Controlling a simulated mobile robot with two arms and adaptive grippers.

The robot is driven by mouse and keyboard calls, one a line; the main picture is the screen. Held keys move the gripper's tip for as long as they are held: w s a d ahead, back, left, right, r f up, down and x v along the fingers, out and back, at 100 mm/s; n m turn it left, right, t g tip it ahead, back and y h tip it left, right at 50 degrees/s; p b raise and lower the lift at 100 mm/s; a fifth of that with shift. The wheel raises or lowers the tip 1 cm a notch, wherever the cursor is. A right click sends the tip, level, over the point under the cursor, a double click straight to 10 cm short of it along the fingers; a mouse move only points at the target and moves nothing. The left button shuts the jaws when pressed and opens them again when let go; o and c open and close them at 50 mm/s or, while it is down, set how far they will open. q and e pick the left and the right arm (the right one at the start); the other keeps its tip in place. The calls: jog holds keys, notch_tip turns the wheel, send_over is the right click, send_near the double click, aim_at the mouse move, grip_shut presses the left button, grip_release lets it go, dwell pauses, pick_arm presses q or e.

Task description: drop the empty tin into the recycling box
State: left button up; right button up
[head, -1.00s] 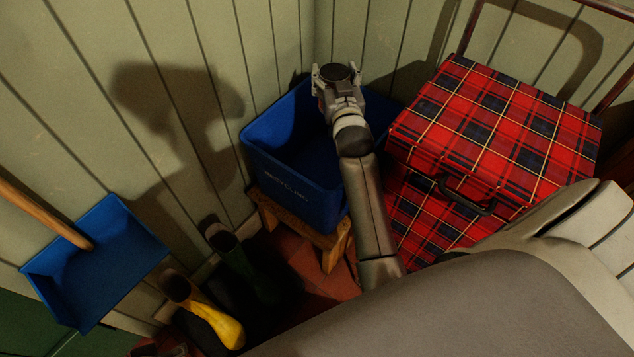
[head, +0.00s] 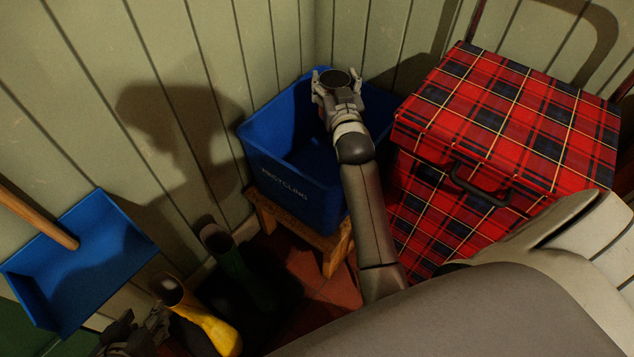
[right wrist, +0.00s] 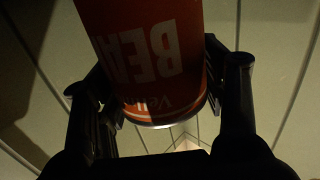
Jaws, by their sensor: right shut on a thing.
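The blue recycling box (head: 290,185) stands on a wooden stool in the corner, its opening facing up. My right gripper (head: 337,82) overlaps the box's opening in the head view; its exact height above the rim is hard to tell. It is shut on the tin (head: 335,78), whose dark round end shows between the fingers. In the right wrist view the tin (right wrist: 150,60) has a red-orange label with upside-down white letters, and a finger lies on each side. My left gripper (head: 135,335) is dark and partly cut off at the lower left; its jaws are unclear.
A red tartan case (head: 510,120) stands close to the right of the box. The wooden stool (head: 330,250) bears the box. Boots (head: 205,325) stand at lower left, near a blue dustpan-like scoop (head: 85,265) with a wooden handle. Green panelled walls close the corner behind.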

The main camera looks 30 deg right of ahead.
pick_arm(q)
jog(key=shift+w+d+r+t, duration=0.15)
jog(key=shift+w+r+t, duration=0.15)
jog(key=shift+w, duration=0.1)
pick_arm(e)
jog(key=o, duration=1.1)
notch_tip(320, 180, up, 10)
jog(key=shift+f, duration=0.1)
pick_arm(q)
jog(key=shift+s+f, duration=0.1)
pick_arm(e)
jog(key=shift+s, duration=0.1)
